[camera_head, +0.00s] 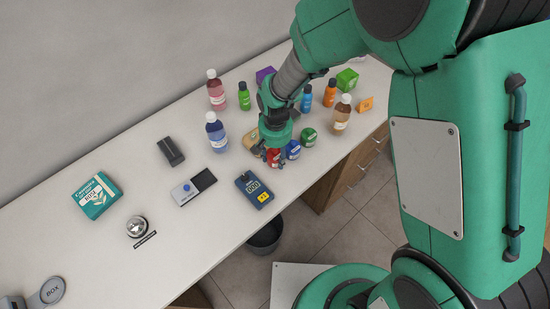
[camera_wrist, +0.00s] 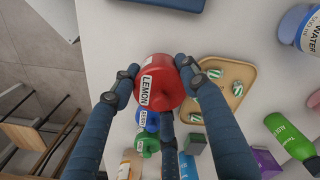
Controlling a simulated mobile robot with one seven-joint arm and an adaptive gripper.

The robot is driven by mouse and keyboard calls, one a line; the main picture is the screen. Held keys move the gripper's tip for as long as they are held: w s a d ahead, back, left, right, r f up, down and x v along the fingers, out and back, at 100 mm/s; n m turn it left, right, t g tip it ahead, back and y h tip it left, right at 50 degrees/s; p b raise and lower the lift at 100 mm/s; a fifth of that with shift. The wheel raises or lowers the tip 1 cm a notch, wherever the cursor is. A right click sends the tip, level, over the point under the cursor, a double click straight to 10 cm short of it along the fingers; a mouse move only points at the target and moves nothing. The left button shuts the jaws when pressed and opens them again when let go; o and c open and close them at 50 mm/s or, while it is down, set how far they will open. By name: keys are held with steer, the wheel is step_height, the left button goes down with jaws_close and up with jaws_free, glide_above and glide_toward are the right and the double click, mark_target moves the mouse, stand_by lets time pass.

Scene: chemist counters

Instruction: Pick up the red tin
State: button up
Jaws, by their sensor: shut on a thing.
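The red tin (camera_wrist: 160,80) has a white label reading LEMON and sits between my gripper's fingers in the wrist view. My gripper (camera_wrist: 155,88) is shut on it, with blue jointed fingers on its left and right sides and one below. In the head view the red tin (camera_head: 273,157) shows partly under my gripper (camera_head: 273,150), near the counter's front edge. The fingers hide part of it there. I cannot tell whether it is touching the counter.
A blue tin (camera_head: 293,149) and a green tin (camera_head: 309,137) stand close on the right. A tan tray (camera_head: 250,139) with small striped pieces lies behind. Several bottles stand further back. A blue meter (camera_head: 254,190) lies to the left. The counter (camera_head: 130,180) has free room at left.

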steer(key=s+d+p, duration=0.1)
steer(key=s+d, duration=0.2)
steer(key=s, duration=0.4)
steer(key=s+d+r, duration=0.1)
steer(key=s+d, duration=0.2)
steer(key=s, duration=0.4)
steer(key=shift+s+d+p, duration=0.15)
steer(key=shift+d+p, duration=0.2)
steer(key=shift+d, duration=0.05)
